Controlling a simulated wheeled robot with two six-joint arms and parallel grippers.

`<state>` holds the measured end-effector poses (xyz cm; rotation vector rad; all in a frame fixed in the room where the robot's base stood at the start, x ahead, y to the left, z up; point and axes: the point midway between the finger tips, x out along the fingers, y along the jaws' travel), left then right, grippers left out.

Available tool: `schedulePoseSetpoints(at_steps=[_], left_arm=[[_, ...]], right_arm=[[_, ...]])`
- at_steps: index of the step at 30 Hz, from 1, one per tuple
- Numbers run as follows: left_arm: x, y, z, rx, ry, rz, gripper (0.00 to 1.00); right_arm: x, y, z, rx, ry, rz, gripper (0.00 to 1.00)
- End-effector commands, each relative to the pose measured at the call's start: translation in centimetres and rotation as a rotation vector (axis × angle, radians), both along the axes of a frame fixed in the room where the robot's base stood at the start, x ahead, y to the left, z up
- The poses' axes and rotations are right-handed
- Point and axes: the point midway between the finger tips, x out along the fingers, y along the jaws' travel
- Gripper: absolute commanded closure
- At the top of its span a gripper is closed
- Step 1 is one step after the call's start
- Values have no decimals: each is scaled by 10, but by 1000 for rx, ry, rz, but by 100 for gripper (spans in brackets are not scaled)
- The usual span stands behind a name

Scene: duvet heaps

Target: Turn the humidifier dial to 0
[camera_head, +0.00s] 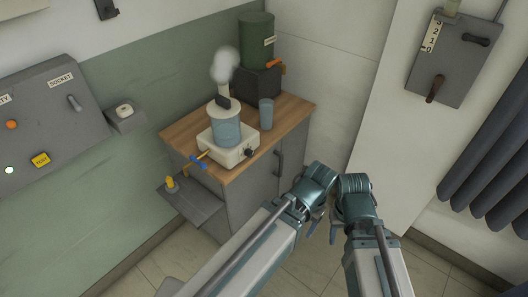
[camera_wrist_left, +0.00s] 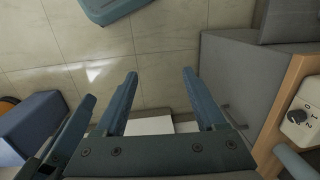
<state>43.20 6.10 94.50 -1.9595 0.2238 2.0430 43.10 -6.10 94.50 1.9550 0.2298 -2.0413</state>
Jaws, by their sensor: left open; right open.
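The humidifier (camera_head: 228,138) stands on the wooden cabinet top, with a cream base, a clear bluish tank and pale mist above it. Its dark dial (camera_head: 249,152) is on the base's right-hand face. In the left wrist view the dial (camera_wrist_left: 298,116) is at the right edge, with the marks 0, 1 and 2 beside it; I cannot tell which mark it points to. My left gripper (camera_wrist_left: 163,85) is open and empty, apart from the dial. My right gripper (camera_head: 333,232) is open and empty beside the left one, right of the cabinet.
The cabinet top (camera_head: 292,108) also holds a blue cup (camera_head: 266,113) and a green canister (camera_head: 256,40) on a dark stand. A switch box (camera_head: 450,58) hangs on the right wall.

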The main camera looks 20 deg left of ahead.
Motion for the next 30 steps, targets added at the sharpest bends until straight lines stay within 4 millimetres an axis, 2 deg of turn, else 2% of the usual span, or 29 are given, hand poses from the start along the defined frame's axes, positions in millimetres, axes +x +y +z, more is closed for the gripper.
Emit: schedulePoseSetpoints(at_steps=[1,5,12,18,26,30], left_arm=[[2,3,-17,-3,-2,9,28],[10,14,-60,-17,-13,46,28],[29,44,-149,-49,-42,135,28],[45,72,-213,-52,-71,181,28],[68,110,-269,37,-101,116,28],[93,141,-285,206,-94,-62,28]], right_arm=[[0,0,-17,0,0,0,50],[0,0,-59,0,0,1,50],[0,0,-148,0,0,1,50],[0,0,-212,0,0,1,50],[0,0,-271,0,0,1,50],[0,0,-295,0,0,1,50]])
